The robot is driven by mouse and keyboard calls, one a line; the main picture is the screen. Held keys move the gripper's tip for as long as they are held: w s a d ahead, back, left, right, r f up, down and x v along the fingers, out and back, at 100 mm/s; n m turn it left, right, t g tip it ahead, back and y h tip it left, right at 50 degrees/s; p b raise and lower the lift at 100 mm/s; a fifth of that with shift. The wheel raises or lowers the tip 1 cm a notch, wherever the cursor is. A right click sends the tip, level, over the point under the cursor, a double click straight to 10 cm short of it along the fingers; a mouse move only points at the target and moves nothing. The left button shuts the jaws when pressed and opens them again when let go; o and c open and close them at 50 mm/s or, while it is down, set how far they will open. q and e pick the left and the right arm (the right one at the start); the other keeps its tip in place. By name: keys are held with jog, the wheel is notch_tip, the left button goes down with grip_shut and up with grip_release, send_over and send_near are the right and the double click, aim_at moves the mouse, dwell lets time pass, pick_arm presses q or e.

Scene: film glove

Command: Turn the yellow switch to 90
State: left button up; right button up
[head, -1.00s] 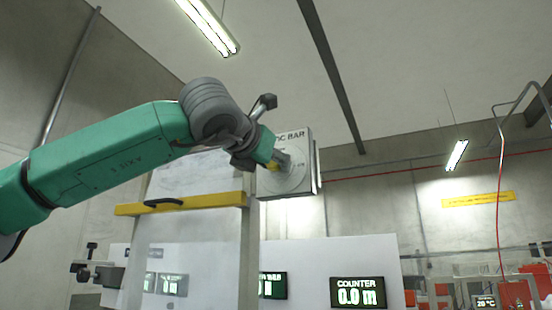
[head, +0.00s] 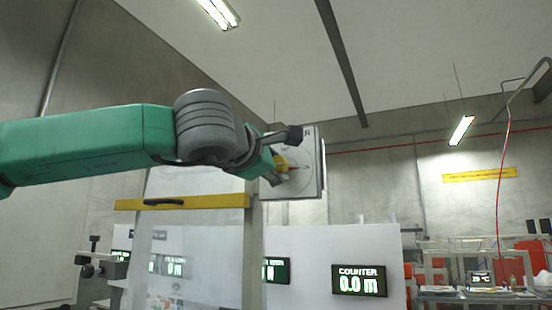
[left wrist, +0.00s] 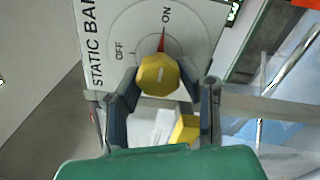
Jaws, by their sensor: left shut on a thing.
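The yellow switch (left wrist: 158,75) is a faceted knob on a pale square panel (left wrist: 100,20). The panel carries a round dial with OFF and ON marks and lettering starting "STATIC BA". In the left wrist view the knob's red pointer (left wrist: 161,43) points up, close to the ON mark. My left gripper (left wrist: 165,88) is shut on the knob, one dark finger on each side. In the head view the gripper (head: 274,166) reaches the panel (head: 308,185) from the left, and its wrist covers part of the dial. My right gripper is not in view.
A yellow bar (head: 215,201) with a dark handle lies below my left arm. A white partition (head: 330,245) with a COUNTER display (head: 358,281) reading 0.0 m stands below the panel. A red cable (head: 504,190) hangs at the right.

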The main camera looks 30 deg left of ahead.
pick_arm(q)
jog(key=shift+d+f+m+p, duration=0.2)
jog(key=shift+m+p, duration=0.45)
jog(key=shift+m, duration=0.35)
